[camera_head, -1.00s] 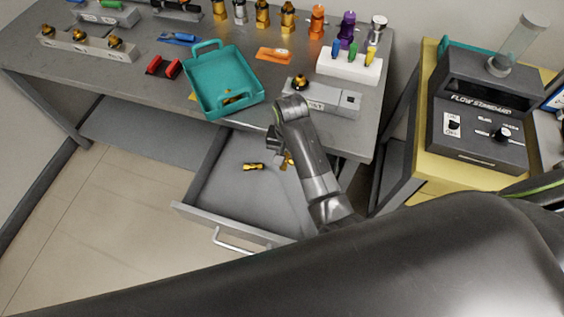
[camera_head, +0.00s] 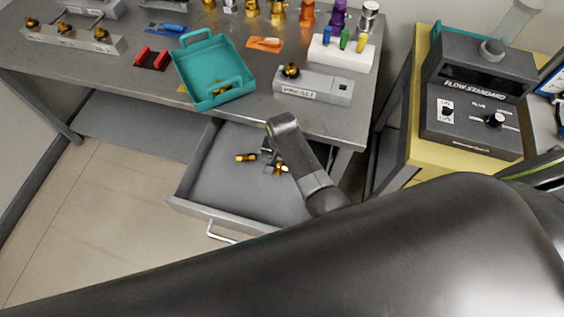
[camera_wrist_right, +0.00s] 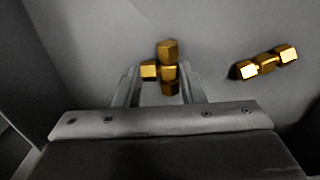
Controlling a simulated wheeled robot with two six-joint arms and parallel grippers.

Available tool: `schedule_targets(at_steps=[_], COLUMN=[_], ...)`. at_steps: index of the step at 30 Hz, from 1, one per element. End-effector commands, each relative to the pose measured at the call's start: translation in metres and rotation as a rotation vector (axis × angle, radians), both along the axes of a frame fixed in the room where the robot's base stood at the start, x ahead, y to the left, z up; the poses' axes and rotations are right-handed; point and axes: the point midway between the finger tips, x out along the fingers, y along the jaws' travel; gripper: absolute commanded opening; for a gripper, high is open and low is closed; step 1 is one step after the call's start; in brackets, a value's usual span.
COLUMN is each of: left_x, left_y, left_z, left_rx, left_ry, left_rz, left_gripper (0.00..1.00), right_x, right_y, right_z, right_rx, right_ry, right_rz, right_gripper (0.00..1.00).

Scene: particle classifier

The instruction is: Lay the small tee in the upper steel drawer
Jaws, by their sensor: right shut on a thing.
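The small brass tee (camera_wrist_right: 167,70) is between the fingertips of my right gripper (camera_wrist_right: 160,80) in the right wrist view. The gripper is shut on it. In the head view the tee (camera_head: 281,168) shows beside my right gripper (camera_head: 271,162), inside the outline of the open steel drawer (camera_head: 225,185). The drawer floor is close behind the tee; I cannot tell whether they touch. My left gripper is not in view.
Another brass fitting (camera_head: 246,157) lies on the drawer floor, left of the gripper; it also shows in the right wrist view (camera_wrist_right: 265,63). A teal tray (camera_head: 205,65) and a grey block (camera_head: 330,87) stand on the bench above. The drawer's front part is clear.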

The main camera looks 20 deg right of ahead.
Motion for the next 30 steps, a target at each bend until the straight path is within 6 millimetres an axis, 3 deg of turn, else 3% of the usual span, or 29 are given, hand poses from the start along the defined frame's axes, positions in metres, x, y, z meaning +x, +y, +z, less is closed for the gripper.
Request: schedule_targets(at_steps=[9,10,15,23,30], left_x=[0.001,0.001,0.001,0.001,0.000], left_y=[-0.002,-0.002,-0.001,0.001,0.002], left_z=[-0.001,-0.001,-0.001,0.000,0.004], left_rx=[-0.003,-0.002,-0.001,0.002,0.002], left_ry=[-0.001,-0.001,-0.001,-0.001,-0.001], left_rz=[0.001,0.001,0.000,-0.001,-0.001], left_gripper=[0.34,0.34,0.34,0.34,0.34], right_x=[0.000,0.000,0.000,0.000,0.001], right_y=[0.000,0.000,0.000,0.000,0.000], right_z=[-0.003,-0.003,-0.002,-0.002,0.022], right_rx=[0.000,0.000,0.000,0.000,0.001], right_ry=[0.000,0.001,0.001,0.000,-0.002], right_rz=[0.000,0.000,0.000,0.000,-0.001], right_gripper=[0.09,0.39,0.58,0.58,0.58])
